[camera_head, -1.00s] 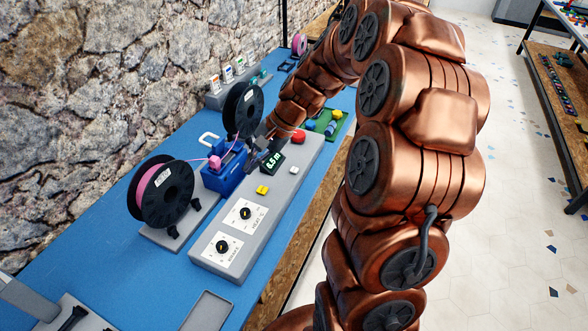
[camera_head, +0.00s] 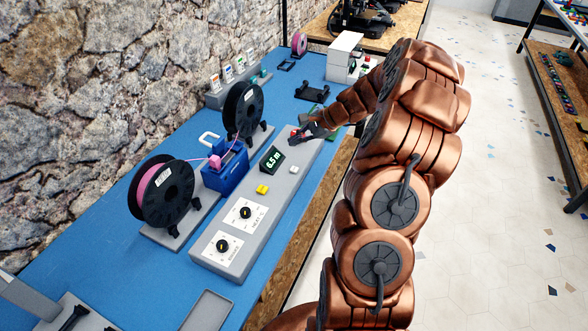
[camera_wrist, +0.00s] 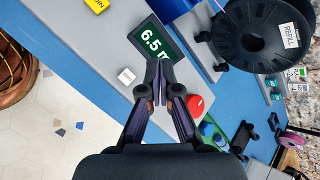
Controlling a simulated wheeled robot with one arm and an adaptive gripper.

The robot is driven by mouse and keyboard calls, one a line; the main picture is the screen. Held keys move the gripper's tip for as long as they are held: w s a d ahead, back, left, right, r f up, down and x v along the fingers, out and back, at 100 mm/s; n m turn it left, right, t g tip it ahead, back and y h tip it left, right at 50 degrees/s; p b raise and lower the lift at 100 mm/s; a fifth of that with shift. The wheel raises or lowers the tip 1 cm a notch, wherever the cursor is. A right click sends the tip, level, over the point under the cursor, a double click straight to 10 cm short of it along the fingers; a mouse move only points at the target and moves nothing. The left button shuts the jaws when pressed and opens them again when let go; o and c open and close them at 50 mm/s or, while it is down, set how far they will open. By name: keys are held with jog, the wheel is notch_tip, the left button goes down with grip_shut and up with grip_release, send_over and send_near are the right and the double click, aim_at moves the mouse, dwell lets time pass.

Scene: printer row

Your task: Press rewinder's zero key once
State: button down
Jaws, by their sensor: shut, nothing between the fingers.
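The rewinder's long grey panel (camera_head: 232,240) lies on the blue bench. It carries a small white key (camera_head: 294,169), which also shows in the wrist view (camera_wrist: 126,76) with a label too small to read surely. A yellow key (camera_head: 262,189) sits nearer the camera. A red round button (camera_wrist: 199,105) is at the far end. My gripper (camera_head: 295,140) is shut and empty above the panel's far end, by the red button. In the wrist view its fingertips (camera_wrist: 159,68) appear between white key and red button.
A pink-filament spool (camera_head: 163,190) and a dark refill spool (camera_head: 243,110) stand left of the panel, with a blue unit (camera_head: 224,168) between them. Two dials (camera_head: 245,213) sit on the near panel. A stone wall bounds the left; open floor lies right.

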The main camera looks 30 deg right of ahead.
aim_at(296, 169)
jog(key=shift+f, duration=0.15)
jog(key=shift+f+b, duration=2.35)
jog(key=shift+f, duration=1.9)
jog(key=shift+f, duration=0.15)
jog(key=shift+f, duration=0.3)
jog(key=shift+f+b, duration=0.35)
jog(key=shift+b, duration=0.05)
jog(key=shift+r, duration=0.15)
jog(key=shift+r+p, duration=0.45)
jog(key=shift+r, duration=0.2)
jog(key=shift+r+p, duration=1.3)
jog(key=shift+r, duration=1.2)
